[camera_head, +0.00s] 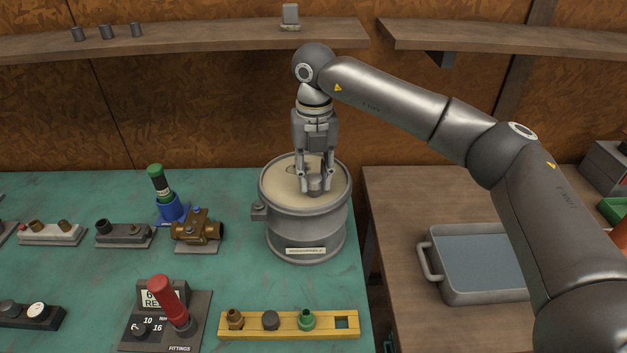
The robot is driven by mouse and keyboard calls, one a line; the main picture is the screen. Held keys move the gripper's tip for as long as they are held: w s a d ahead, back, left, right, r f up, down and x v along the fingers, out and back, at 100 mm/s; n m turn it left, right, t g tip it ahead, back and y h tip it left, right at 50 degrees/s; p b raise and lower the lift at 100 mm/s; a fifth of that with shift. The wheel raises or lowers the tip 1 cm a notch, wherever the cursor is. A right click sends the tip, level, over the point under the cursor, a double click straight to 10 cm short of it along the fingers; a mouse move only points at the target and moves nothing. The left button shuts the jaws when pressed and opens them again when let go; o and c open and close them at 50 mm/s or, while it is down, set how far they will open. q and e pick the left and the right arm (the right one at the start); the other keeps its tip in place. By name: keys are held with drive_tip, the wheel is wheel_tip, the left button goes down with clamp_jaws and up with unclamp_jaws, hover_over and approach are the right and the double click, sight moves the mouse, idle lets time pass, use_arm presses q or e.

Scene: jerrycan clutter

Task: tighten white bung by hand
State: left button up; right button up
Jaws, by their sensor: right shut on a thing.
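A grey metal drum (305,225) with a beige top stands upright at the back right of the green bench. My right gripper (316,185) points straight down over the drum's top, its fingers closed around a small grey bung (316,187) near the front right of the lid. The fingers partly cover this bung, and how deep it sits cannot be told. It looks grey rather than white. A white round piece (37,310) sits in a dark holder at the lower left, apart from the gripper. My left gripper is out of view.
A yellow rack (288,336) with several fittings lies in front of the drum. A red-handled tool stand (168,310), a brass valve (200,230) and a green-capped bottle (158,180) stand left. A grey tray (436,260) is on the wooden bench right.

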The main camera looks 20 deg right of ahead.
sight(314, 177)
drive_tip(key=m, duration=0.5)
idle(0.4)
drive_tip(key=o, duration=0.6)
drive_tip(key=shift+o, duration=0.2)
drive_tip(key=shift+r+p, duration=0.9)
drive_tip(key=shift+r, duration=0.65)
drive_tip(key=shift+f, duration=0.1)
